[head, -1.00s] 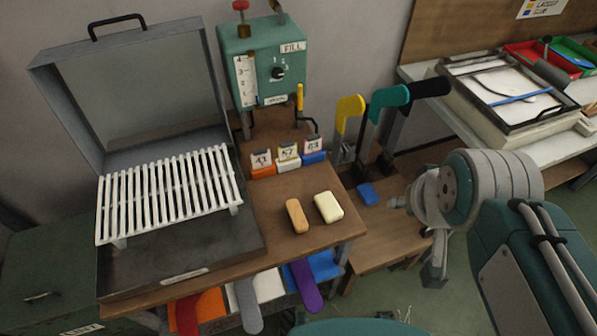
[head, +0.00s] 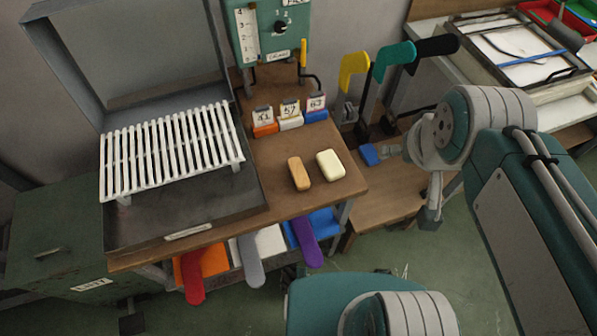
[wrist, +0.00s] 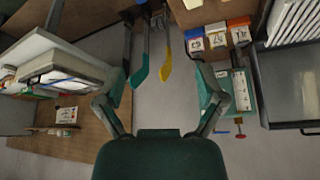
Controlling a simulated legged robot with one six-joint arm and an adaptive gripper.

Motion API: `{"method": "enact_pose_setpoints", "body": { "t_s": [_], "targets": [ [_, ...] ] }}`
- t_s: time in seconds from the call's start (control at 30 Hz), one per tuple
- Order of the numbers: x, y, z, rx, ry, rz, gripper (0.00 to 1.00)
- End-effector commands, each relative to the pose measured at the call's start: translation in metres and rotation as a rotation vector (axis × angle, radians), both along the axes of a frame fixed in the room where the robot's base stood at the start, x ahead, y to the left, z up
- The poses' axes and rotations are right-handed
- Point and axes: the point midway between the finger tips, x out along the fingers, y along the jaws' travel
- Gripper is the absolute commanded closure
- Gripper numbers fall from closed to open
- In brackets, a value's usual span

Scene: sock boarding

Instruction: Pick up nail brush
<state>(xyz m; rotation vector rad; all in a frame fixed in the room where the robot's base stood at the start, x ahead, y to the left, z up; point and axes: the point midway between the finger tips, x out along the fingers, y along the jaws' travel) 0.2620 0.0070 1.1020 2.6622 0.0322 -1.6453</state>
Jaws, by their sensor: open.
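A tan, rounded block (head: 299,173), which looks like the nail brush, lies on the wooden table at its right part. No bristles can be made out from above. A cream block (head: 330,164) like a soap bar lies just to its right, with a narrow gap. My gripper (wrist: 162,88) has its two fingers spread wide in the wrist view, with nothing between them. In the head view it is right of the table, partly hidden by my arm, clear of the brush. The wrist view does not clearly show the brush.
A grey lidded case (head: 225,213) with a white slatted rack (head: 170,150) fills the table's left. Numbered tags (head: 290,112) and a green FILL box (head: 268,45) stand behind. Yellow (head: 353,68), teal and black handles rise at the back right. A blue block (head: 370,155) lies on a lower board.

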Motion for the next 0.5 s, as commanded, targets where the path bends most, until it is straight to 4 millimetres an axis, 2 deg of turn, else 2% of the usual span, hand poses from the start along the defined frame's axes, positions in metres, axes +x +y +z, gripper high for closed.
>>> {"method": "enact_pose_setpoints", "body": {
  "t_s": [0.27, 0.5],
  "targets": [
    [0.051, 0.036, -0.028, -0.006, 0.133, 0.105, 0.09],
    [0.089, 0.076, -0.066, -0.024, 0.239, 0.19, 0.09]
  ]
}}
